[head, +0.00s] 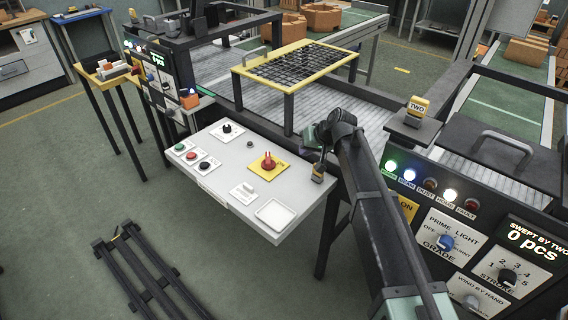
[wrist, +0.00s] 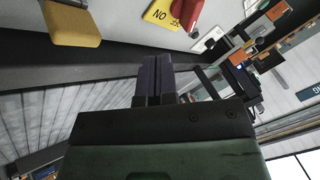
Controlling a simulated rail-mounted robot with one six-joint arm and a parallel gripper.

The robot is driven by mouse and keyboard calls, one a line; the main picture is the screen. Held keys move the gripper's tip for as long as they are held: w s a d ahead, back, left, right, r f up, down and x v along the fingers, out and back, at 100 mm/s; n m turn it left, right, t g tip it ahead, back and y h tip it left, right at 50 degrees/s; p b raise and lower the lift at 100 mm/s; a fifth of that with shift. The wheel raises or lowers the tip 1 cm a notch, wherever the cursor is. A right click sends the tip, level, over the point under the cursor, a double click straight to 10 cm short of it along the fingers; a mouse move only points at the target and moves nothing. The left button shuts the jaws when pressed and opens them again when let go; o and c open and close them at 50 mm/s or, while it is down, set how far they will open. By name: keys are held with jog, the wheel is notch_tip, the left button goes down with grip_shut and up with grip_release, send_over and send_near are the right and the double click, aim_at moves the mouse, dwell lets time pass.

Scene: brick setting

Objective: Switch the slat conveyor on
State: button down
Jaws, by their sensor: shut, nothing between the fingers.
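The slat conveyor (head: 215,72) runs behind the grey control panel (head: 225,150); its slats also show in the wrist view (wrist: 60,115). On the panel a red switch handle (head: 268,162) stands on a yellow plate. My gripper (head: 306,149) is above the panel's right back edge, apart from the red handle. In the wrist view its dark fingers (wrist: 154,62) are together and hold nothing.
A yellow-framed grid (head: 300,62) stands over the conveyor. A yellow TWO block (head: 418,107) is at right.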

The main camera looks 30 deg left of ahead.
aim_at(272, 165)
jog(key=b+x, duration=0.8)
jog(key=x, duration=0.2)
jog(key=shift+d+f, duration=0.2)
jog(key=s+a, duration=0.2)
jog(key=a, duration=0.1)
jog(key=shift+s+a+r, duration=0.2)
jog(key=shift+s+a, duration=0.05)
jog(key=shift+s, duration=0.05)
jog(key=shift+d, duration=0.1)
